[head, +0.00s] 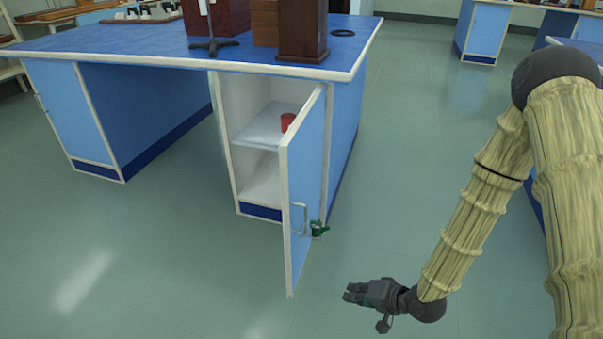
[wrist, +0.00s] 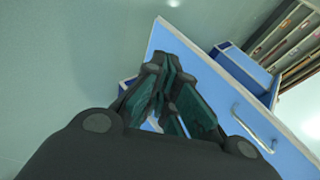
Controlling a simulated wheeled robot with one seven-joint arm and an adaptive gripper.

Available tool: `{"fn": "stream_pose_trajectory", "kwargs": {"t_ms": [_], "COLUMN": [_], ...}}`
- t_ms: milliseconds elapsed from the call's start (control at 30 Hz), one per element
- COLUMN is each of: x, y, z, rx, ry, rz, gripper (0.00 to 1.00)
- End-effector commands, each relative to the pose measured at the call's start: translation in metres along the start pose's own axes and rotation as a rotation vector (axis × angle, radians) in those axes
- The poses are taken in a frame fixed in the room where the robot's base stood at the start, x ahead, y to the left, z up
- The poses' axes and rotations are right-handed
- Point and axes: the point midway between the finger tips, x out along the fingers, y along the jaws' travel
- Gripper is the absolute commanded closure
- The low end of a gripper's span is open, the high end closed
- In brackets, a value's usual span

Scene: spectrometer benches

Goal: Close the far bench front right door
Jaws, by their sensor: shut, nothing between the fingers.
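The front right door (head: 308,185) of the bench is blue with a pale edge and stands wide open, swung out towards me. Its metal handle (head: 300,219) is low on the outer face. In the wrist view the door (wrist: 210,100) fills the middle right, with the handle (wrist: 258,128) at lower right. The open cupboard (head: 265,130) shows a white shelf with a red object (head: 288,121) on it, partly hidden by the door. My gripper (head: 348,292) is shut and empty, low and to the right of the door, apart from it in the head view. In the wrist view its fingers (wrist: 168,75) overlap the door.
The blue bench top (head: 130,42) carries wooden boxes (head: 303,30) and a stand (head: 212,46). A small green object (head: 319,229) is by the door's lower right. Open green floor (head: 150,240) lies in front. Other benches (head: 484,30) stand behind and at right.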

Motion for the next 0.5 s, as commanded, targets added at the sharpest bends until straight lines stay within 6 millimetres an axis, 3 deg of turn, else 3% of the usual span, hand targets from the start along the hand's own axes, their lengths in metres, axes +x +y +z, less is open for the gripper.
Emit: {"fn": "stream_pose_trajectory", "kwargs": {"t_ms": [33, 200, 500], "x": [-0.004, -0.023, -0.097], "y": [-0.026, -0.104, -0.215], "z": [-0.021, -0.074, -0.141], "rx": [0.016, 0.076, 0.132], "ry": [0.013, -0.008, -0.159], "rz": [-0.071, -0.304, -0.627], "gripper": [1.0, 1.0, 1.0]}}
